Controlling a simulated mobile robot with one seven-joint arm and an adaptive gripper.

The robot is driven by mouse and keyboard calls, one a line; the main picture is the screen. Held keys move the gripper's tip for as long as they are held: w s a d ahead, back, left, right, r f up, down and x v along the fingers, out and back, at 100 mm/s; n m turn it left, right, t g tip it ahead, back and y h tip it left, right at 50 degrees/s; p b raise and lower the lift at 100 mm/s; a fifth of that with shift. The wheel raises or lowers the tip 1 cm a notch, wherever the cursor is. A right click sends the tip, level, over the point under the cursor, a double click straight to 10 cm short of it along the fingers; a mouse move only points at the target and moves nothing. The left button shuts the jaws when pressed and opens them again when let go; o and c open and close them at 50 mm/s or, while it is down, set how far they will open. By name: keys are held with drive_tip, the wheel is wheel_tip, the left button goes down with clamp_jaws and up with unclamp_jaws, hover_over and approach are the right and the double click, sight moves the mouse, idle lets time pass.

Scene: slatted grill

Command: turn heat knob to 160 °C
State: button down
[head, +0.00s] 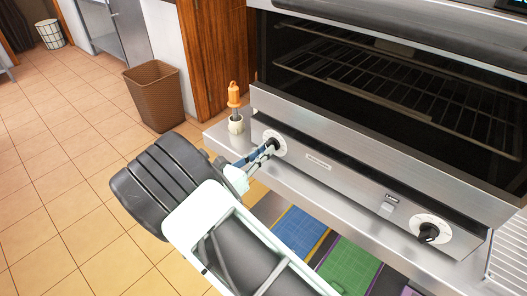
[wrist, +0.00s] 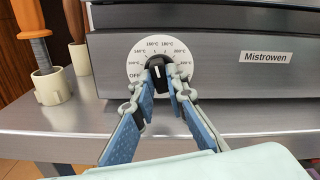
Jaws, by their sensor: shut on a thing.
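The heat knob (wrist: 158,68) is a black knob on a round white dial (wrist: 184,52) on the steel front panel. A white line shows on the knob, roughly upright; which end points at a mark I cannot tell. In the head view my gripper (head: 269,147) reaches the dial (head: 275,141) at the panel's left end, and the fingers partly hide the knob.
A second black knob (head: 428,232) sits at the panel's right end. An orange-handled tool in a pale holder (head: 236,124) stands on the steel ledge left of the dial. The grill opening with wire racks (head: 385,88) is above. A brown basket (head: 155,95) stands on the floor.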

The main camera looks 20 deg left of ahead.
drive_tip(key=c, duration=1.9)
unclamp_jaws()
drive_tip(key=shift+c, duration=0.2)
drive_tip(key=shift+s+a, duration=0.1)
drive_tip(key=v, duration=1.1)
drive_tip(key=shift+s, duration=0.4)
drive_tip(key=shift+a, duration=0.1)
